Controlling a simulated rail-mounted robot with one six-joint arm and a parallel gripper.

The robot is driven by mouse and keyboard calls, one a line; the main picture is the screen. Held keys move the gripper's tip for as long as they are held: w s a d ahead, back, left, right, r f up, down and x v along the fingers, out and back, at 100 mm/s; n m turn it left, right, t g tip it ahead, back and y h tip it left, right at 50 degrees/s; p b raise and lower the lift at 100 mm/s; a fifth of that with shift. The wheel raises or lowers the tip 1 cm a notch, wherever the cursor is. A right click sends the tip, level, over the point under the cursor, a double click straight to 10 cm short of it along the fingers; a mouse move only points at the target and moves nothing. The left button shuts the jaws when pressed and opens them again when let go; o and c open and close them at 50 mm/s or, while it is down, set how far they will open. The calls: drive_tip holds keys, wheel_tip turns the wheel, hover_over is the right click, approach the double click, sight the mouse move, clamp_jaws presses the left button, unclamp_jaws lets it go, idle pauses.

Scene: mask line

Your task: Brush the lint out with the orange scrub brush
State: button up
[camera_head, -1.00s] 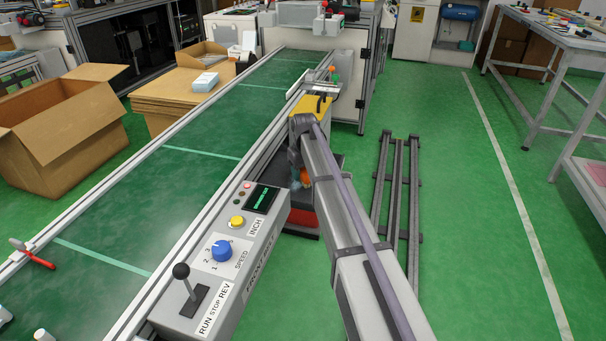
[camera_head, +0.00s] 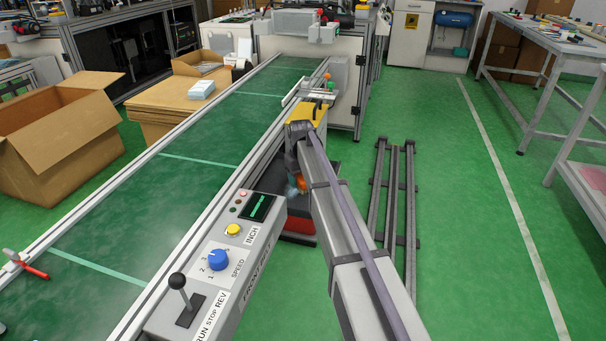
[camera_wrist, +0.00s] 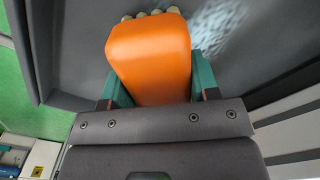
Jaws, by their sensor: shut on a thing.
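The orange scrub brush (camera_wrist: 150,55) fills the middle of the wrist view, with pale bristle tufts (camera_wrist: 150,13) at its far end. My gripper (camera_wrist: 152,90) is shut on it, one teal finger on each side. The brush points into a dark grey tray-like recess (camera_wrist: 75,45). A pale, whitish-blue fuzzy patch of lint (camera_wrist: 215,30) lies on the grey surface right of the brush. In the head view a bit of the orange brush (camera_head: 301,184) shows beside my arm; the fingers are hidden there. I cannot tell whether the bristles touch the surface.
The green conveyor (camera_head: 170,190) runs along the left, with a control box (camera_head: 215,265) at its near right side. A red base (camera_head: 300,223) sits below the dark recess. Dark rails (camera_head: 395,195) lie on the floor at right. An open carton (camera_head: 55,140) stands left.

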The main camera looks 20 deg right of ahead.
sight(292, 200)
drive_tip(key=shift+s+a+f, duration=0.1)
drive_tip(key=shift+s+a, duration=0.25)
drive_tip(key=shift+s, duration=0.3)
drive_tip(key=shift+s+a+r, duration=0.1)
drive_tip(key=shift+s+a, duration=0.3)
drive_tip(key=shift+s, duration=0.2)
drive_tip(key=shift+s+a+f, duration=0.1)
drive_tip(key=shift+s+a, duration=0.25)
drive_tip(key=shift+s, duration=0.3)
drive_tip(key=shift+c, duration=0.3)
drive_tip(key=shift+s+a, duration=0.45)
drive_tip(key=shift+s, duration=0.35)
drive_tip(key=shift+s+a, duration=0.45)
drive_tip(key=shift+s, duration=0.3)
drive_tip(key=shift+w+a, duration=0.2)
drive_tip(key=shift+a, duration=0.2)
drive_tip(key=shift+c, duration=0.5)
drive_tip(key=shift+w+d, duration=0.95)
drive_tip(key=shift+w, duration=0.65)
drive_tip(key=shift+w+d, duration=0.95)
drive_tip(key=shift+w, duration=0.7)
drive_tip(key=shift+w+d, duration=0.95)
drive_tip(key=shift+w, duration=0.65)
drive_tip(key=shift+s, duration=0.1)
